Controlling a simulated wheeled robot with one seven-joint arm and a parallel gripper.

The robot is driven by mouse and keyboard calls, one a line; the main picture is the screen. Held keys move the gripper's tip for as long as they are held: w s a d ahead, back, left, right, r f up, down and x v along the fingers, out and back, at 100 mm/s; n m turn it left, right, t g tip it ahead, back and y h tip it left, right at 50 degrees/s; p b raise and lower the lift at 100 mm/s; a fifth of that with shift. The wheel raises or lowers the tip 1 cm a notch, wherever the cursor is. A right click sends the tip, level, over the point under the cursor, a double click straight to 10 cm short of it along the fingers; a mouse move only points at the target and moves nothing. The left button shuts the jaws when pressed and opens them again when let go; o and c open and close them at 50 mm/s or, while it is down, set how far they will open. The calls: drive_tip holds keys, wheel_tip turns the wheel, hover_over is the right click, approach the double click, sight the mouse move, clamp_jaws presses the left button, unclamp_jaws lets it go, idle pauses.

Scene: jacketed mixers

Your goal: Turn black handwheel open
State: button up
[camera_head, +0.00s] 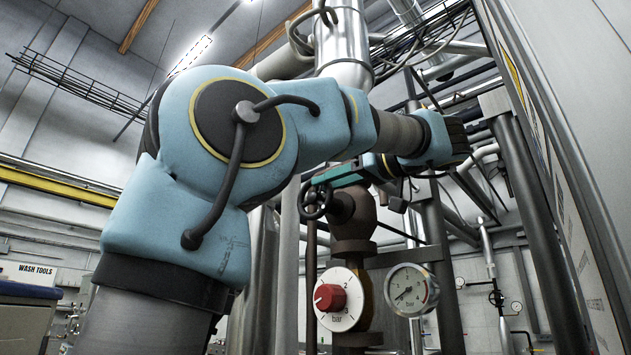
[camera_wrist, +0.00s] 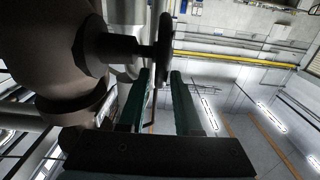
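The black handwheel (camera_head: 314,201) sits on a short stem on the left of a dark brown valve body (camera_head: 352,215). In the wrist view the handwheel (camera_wrist: 165,48) is seen nearly edge-on, at the end of its stem. My gripper (camera_head: 318,181) reaches in from the right at the top of the wheel. In the wrist view its two green fingers (camera_wrist: 160,76) are apart, with the near end of the wheel's rim showing between the tips. I cannot tell whether either finger touches the rim.
Below the valve are a white dial with a red knob (camera_head: 330,298) and a pressure gauge (camera_head: 411,290). A shiny vertical pipe (camera_head: 342,45) stands behind my arm. Grey panels (camera_head: 570,150) close off the right side. The valve body fills the left of the wrist view.

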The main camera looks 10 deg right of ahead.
sight(301, 192)
drive_tip(key=shift+p+x, duration=0.6)
drive_tip(key=shift+x, duration=1.45)
drive_tip(key=shift+c, duration=0.2)
clamp_jaws()
